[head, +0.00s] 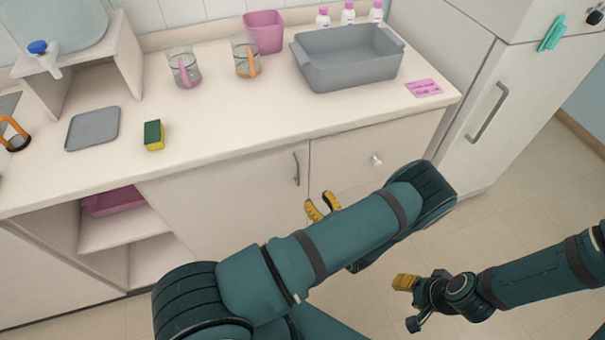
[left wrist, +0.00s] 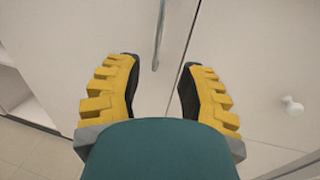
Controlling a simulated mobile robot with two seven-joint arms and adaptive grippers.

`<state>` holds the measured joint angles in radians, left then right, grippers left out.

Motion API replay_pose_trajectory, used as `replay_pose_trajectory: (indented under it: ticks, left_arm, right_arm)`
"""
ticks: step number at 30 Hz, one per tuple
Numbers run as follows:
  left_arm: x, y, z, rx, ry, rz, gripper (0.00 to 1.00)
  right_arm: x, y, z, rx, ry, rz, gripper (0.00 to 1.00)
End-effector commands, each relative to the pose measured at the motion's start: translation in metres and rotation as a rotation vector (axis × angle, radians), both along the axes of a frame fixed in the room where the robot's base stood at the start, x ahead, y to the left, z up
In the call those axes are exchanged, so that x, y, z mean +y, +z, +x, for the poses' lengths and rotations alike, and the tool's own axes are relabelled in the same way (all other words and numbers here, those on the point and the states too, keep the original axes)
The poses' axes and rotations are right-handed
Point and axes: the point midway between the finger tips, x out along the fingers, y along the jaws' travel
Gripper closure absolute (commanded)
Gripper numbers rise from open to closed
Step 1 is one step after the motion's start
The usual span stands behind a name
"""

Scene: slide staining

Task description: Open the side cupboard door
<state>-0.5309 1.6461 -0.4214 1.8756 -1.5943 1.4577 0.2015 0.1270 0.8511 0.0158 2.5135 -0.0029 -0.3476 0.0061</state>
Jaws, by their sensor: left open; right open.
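The pale cupboard door (head: 225,205) under the counter is shut and has a grey vertical bar handle (head: 296,169) near its right edge. To its right is a shut panel (head: 345,158) with a round white knob (head: 376,161). My left gripper (head: 322,207) is open and empty in front of these fronts, below the bar handle. In the left wrist view the handle (left wrist: 160,38) shows beyond the open left fingers (left wrist: 160,65), and the seam runs between them. The knob (left wrist: 292,105) is at the right there. My right gripper (head: 405,283) is open and empty, low over the floor.
An open shelf (head: 125,235) with a pink tub (head: 115,201) is left of the door. A tall white cabinet (head: 520,110) with a handle (head: 487,112) stands at the right. A grey basin (head: 348,75), jugs and a sponge (head: 153,135) are on the counter.

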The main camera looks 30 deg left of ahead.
Motion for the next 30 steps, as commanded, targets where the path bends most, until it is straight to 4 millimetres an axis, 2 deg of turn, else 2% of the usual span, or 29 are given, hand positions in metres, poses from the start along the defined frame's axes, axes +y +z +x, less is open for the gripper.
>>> replay_pose_trajectory:
  ticks: [9,15,22,30]
  left_arm:
    - [0.056,-0.001,0.029,0.000,0.008,-0.002,0.61]
    - [0.085,-0.001,0.046,0.000,0.007,-0.002,0.61]
    - [0.102,0.000,0.056,0.001,0.005,-0.003,0.61]
    - [0.104,0.000,0.057,0.001,0.004,-0.003,0.61]
  right_arm:
    - [0.000,-0.004,0.001,-0.002,-0.001,0.000,0.53]
    - [0.000,-0.007,0.001,-0.004,-0.001,0.000,0.53]
    - [0.000,-0.009,0.002,-0.004,-0.002,-0.002,0.53]
    - [0.000,-0.009,0.002,-0.005,-0.002,-0.001,0.53]
